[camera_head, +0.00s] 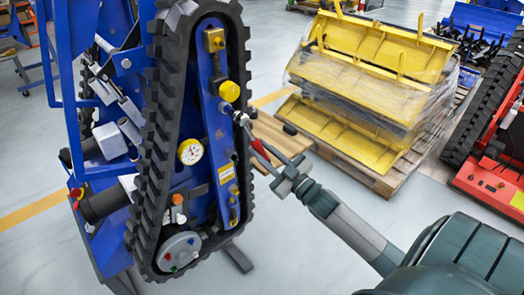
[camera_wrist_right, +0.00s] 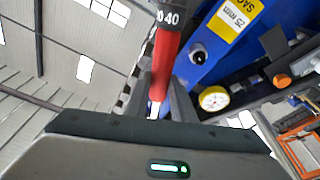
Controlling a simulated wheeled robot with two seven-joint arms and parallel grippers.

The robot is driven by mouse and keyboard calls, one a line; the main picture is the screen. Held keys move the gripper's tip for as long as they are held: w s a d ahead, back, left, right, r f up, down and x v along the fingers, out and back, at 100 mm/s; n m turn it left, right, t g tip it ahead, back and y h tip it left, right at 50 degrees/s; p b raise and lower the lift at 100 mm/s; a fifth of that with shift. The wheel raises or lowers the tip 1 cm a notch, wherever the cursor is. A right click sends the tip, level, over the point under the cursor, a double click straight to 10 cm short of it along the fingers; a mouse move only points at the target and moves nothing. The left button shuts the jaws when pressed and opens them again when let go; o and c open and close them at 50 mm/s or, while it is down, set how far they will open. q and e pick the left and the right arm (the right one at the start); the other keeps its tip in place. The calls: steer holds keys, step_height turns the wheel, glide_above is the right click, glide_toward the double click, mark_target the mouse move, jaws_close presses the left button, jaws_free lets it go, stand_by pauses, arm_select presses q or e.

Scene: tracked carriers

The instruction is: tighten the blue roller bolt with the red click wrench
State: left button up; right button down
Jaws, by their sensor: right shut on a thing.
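The red click wrench (camera_head: 260,149) is in my right gripper (camera_head: 284,177), which is shut on its handle. In the right wrist view the red handle (camera_wrist_right: 166,65) stands between the fingers (camera_wrist_right: 168,104), with a black band marked 40 above. In the head view the wrench's metal head end (camera_head: 241,119) meets the blue side plate of the tracked carrier (camera_head: 221,140), just below a yellow round cap (camera_head: 229,90). The blue roller bolt is not clearly told apart; the wrench's head may cover it. My left gripper is not in view.
A black rubber track (camera_head: 169,140) surrounds the side plate. A dial gauge (camera_head: 190,151) and a grey disc with coloured bolts (camera_head: 179,251) sit on the carrier. Stacked yellow parts (camera_head: 370,70) stand on a wooden pallet (camera_head: 384,184) behind. A red tracked machine (camera_head: 488,185) is at the right.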

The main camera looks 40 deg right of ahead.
steer(key=shift+r, duration=0.1)
stand_by(0.7)
steer(key=shift+w+p, duration=0.1)
steer(key=shift+p, duration=0.2)
steer(key=shift+w, duration=0.2)
steer(key=shift+p, duration=0.3)
stand_by(0.5)
steer(key=shift+w, duration=0.5)
stand_by(0.7)
stand_by(0.6)
